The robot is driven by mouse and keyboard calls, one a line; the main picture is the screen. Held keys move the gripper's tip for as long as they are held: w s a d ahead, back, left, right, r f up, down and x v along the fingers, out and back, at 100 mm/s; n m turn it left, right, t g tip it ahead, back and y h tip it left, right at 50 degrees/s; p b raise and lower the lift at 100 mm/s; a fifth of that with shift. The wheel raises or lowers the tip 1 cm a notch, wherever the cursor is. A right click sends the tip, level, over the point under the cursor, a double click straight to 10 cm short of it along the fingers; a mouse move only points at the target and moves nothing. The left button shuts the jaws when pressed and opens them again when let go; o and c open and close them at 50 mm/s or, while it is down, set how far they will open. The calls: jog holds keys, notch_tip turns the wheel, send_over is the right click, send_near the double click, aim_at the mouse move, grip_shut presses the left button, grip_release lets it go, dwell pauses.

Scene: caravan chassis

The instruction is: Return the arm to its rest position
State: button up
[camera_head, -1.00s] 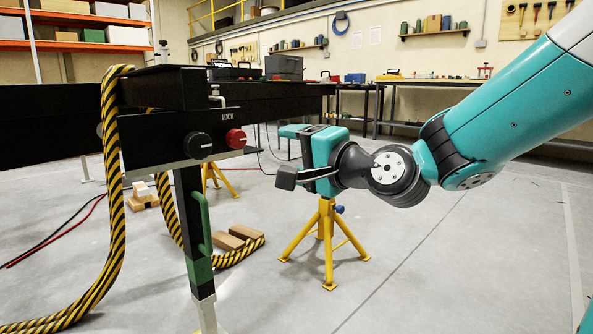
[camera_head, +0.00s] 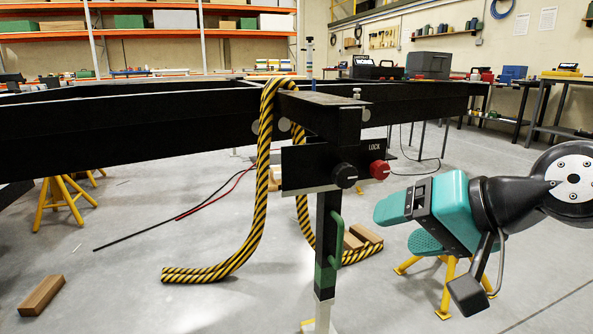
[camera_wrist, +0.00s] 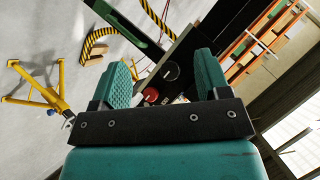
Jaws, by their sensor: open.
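My gripper (camera_head: 405,225) is on the right of the head view, at the end of my teal and black arm. Its jaws stand apart with nothing between them. It is to the right of the black control panel (camera_head: 300,167) marked LOCK, apart from it. The panel carries a black knob (camera_head: 345,175) and a red knob (camera_head: 379,170). In the wrist view, my two teal fingers (camera_wrist: 162,85) are spread, and the black knob (camera_wrist: 171,71) and red knob (camera_wrist: 151,95) show between them. The rest of my arm is mostly out of frame.
A black chassis beam (camera_head: 130,135) runs across the left. A yellow-black striped hose (camera_head: 262,190) hangs from it to the floor. A post with a green handle (camera_head: 335,240) stands below the panel. Yellow stands (camera_head: 62,200) and wood blocks (camera_head: 41,296) are on the floor.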

jog(key=s+r+n+g+h+p, duration=0.2)
jog(key=s+r+n+g+p, duration=0.25)
jog(key=s, duration=0.25)
jog(key=s+r+n+g+h+p, duration=0.2)
jog(key=s+r+n+g+p, duration=0.15)
jog(key=s+p, duration=0.25)
notch_tip(320, 180, up, 36)
jog(key=n+p, duration=0.1)
jog(key=p, duration=3.5)
jog(key=shift+s, duration=0.35)
